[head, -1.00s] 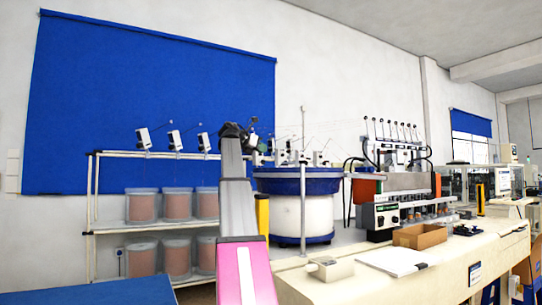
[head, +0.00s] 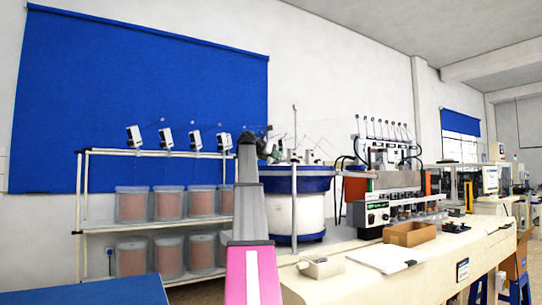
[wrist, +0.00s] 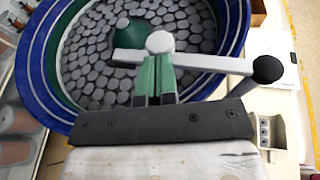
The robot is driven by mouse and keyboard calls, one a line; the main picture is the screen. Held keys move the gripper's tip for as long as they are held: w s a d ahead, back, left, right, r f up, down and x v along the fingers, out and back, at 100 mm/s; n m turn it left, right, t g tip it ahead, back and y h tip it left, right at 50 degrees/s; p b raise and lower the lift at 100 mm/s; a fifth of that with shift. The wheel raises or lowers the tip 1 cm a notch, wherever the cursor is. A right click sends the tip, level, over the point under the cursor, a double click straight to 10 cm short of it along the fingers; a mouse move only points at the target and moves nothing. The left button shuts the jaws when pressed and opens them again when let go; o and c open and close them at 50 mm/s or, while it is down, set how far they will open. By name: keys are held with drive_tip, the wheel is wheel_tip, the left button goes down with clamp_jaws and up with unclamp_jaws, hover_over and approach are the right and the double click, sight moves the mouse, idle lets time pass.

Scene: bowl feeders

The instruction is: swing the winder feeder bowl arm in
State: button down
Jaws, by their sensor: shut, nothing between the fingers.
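The winder feeder bowl (head: 295,215) is a white drum with a blue rim, standing behind and right of my raised arm in the head view. In the wrist view its blue wall (wrist: 50,62) rings a bed of grey discs. The bowl arm (wrist: 212,63) is a pale grey bar with a round white cap and a black knob (wrist: 267,70) at its right end. It reaches from over the bowl across the right rim. My gripper (wrist: 157,62) has green fingers, shut and empty, with tips at the bar just below the cap. Contact is unclear. In the head view my gripper (head: 262,143) is small and dark.
A rack (head: 85,215) with several copper-coloured spools stands left. A bench (head: 400,275) on the right carries a cardboard box (head: 409,234), papers and a winding machine (head: 385,210). A blue surface (head: 110,290) lies at front left. A thin upright pole (head: 294,150) stands before the bowl.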

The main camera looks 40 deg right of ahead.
idle(0.3)
drive_tip(key=shift+w+d, duration=0.15)
drive_tip(key=shift+d, duration=0.2)
drive_tip(key=d+m+g, duration=0.2)
drive_tip(key=d+g, duration=0.1)
drive_tip(key=d+m+g, duration=0.1)
drive_tip(key=m+g, duration=0.1)
drive_tip(key=shift+s+d+y, duration=0.3)
drive_tip(key=shift+d, duration=0.1)
